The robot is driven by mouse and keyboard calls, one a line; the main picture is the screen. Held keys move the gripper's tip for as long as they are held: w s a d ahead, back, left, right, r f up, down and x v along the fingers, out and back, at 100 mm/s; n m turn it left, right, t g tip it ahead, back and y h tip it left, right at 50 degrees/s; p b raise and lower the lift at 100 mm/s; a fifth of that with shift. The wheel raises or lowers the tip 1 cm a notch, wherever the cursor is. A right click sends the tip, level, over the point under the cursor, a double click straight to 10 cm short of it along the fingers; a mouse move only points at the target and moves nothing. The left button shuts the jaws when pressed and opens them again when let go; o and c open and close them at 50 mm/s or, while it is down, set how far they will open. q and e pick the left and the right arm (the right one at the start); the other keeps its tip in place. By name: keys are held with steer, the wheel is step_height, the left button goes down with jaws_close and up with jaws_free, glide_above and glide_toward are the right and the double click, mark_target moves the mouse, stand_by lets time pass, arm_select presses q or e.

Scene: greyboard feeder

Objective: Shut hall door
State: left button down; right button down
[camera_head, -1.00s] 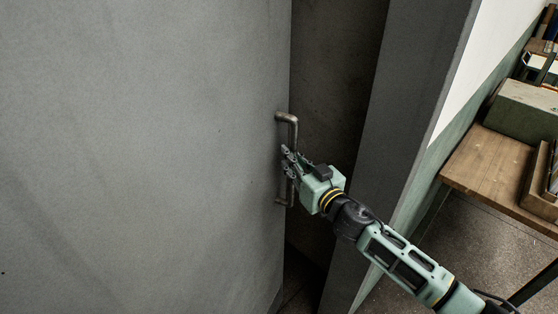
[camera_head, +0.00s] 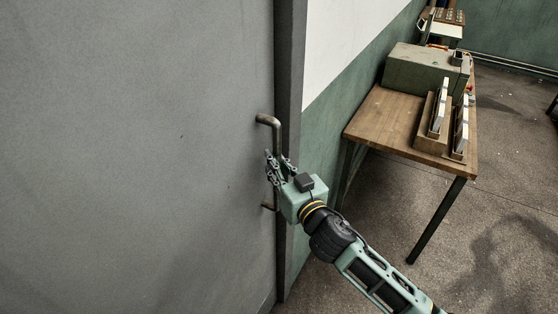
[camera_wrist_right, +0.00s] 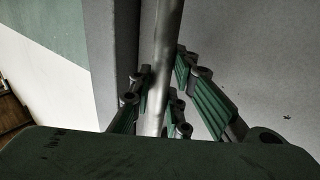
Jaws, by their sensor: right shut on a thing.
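The grey hall door (camera_head: 140,150) fills the left half of the head view. Its right edge lies close against the grey frame (camera_head: 290,70), and no dark gap shows between them. A metal bar handle (camera_head: 270,122) stands upright near that edge. My right gripper (camera_head: 279,165) is shut on the handle at about its middle. In the right wrist view the handle (camera_wrist_right: 161,70) runs between the fingers (camera_wrist_right: 165,100), with the door's grey face (camera_wrist_right: 250,60) behind it. My left gripper is not in view.
A wooden table (camera_head: 375,120) stands right of the frame, carrying a green machine box (camera_head: 420,72) and wooden holders (camera_head: 433,135) with upright pieces. A white and green wall (camera_head: 340,90) lies between. Speckled floor (camera_head: 390,200) is open at the lower right.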

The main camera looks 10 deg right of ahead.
steer(key=shift+d+f, duration=0.2)
steer(key=shift+f, duration=0.15)
steer(key=c, duration=2)
jaws_free()
steer(key=shift+s+d, duration=0.1)
steer(key=o, duration=0.4)
steer(key=shift+s+d+r, duration=0.25)
steer(key=shift+d+r, duration=0.05)
steer(key=shift+c, duration=0.2)
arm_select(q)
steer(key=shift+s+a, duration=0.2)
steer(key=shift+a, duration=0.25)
arm_select(e)
steer(key=v, duration=1.1)
steer(key=shift+s, duration=0.35)
